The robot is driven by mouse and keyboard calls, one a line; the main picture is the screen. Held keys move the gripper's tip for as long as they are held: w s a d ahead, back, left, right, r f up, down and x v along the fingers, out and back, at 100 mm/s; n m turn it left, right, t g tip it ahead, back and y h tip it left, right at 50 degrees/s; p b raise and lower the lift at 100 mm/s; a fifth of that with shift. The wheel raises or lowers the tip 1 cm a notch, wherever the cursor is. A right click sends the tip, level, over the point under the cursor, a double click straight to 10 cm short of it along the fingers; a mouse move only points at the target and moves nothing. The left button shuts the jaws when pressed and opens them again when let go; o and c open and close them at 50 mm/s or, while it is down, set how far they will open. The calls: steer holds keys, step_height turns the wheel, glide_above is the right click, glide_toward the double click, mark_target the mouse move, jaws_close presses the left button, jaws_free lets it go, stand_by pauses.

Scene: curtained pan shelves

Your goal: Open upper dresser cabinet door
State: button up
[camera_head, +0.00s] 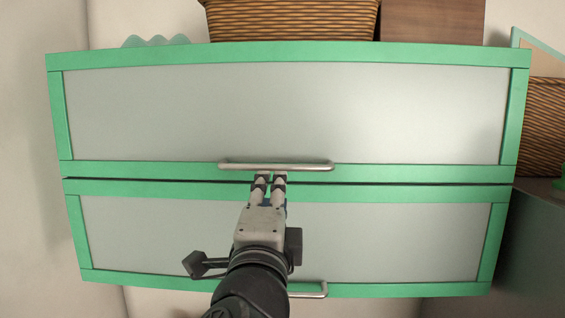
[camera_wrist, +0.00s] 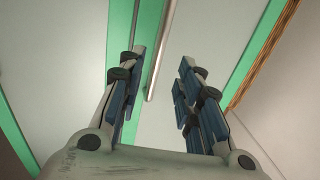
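The dresser cabinet has an upper door (camera_head: 290,110) and a lower door (camera_head: 370,240), each a grey panel in a green frame. The upper door looks shut, with a thin dark seam below it. Its metal bar handle (camera_head: 305,166) runs along its bottom edge. My gripper (camera_head: 270,176) is at the middle of this handle, fingertips just below the bar in the head view. In the wrist view my gripper (camera_wrist: 161,55) is open, and the handle (camera_wrist: 160,55) shows between the fingers, nearer the left one. Whether they touch it I cannot tell.
The lower door's handle (camera_head: 310,294) is partly hidden behind my arm. A wicker basket (camera_head: 290,20) and a brown box (camera_head: 432,20) stand on top of the cabinet. Another basket (camera_head: 545,125) is at the right, above a dark surface (camera_head: 535,240).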

mark_target(276, 169)
steer(key=w, duration=0.3)
steer(key=w+r+p, duration=0.1)
steer(key=w, duration=0.3)
steer(key=w+r+p, duration=0.1)
steer(key=w, duration=0.2)
steer(key=shift+w+d+r, duration=0.1)
steer(key=shift+w+d, duration=0.05)
steer(key=shift+w, duration=0.15)
steer(key=shift+c, duration=0.4)
jaws_close()
